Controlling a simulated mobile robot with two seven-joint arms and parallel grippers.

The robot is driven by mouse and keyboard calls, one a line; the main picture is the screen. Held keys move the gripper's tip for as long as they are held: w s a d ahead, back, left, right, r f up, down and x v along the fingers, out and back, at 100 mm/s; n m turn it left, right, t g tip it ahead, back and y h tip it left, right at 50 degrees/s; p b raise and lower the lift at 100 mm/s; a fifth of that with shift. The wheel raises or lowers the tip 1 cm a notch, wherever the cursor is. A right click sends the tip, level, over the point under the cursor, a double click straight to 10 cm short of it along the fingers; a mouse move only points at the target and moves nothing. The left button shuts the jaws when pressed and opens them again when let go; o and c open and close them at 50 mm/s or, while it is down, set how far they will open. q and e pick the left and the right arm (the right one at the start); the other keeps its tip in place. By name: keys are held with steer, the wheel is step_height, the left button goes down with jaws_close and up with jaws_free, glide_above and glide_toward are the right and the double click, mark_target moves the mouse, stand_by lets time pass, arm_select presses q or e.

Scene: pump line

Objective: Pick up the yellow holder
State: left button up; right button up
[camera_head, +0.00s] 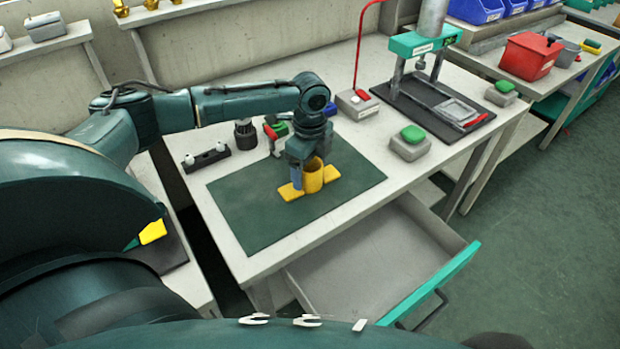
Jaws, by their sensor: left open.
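The yellow holder (314,181) stands on the dark green mat (262,215) on the workbench. It has an upright cup-like middle and a flat wing on either side. My left gripper (305,176) points down at the holder from above, with its jaws open. One finger is seen at the left side of the cup; the other is hard to make out. I cannot tell whether the fingers touch the holder. My right gripper is not in view.
An open drawer (365,268) juts out from the bench front. Behind the mat are a black rack with white knobs (207,158), a dark cylinder (245,133) and a grey box with a red lamp (357,103). A green button box (410,143) and a press (428,90) stand to the right.

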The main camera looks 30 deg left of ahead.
arm_select(q)
steer(key=shift+c, duration=0.2)
steer(key=c, duration=1.1)
steer(key=shift+r, duration=0.15)
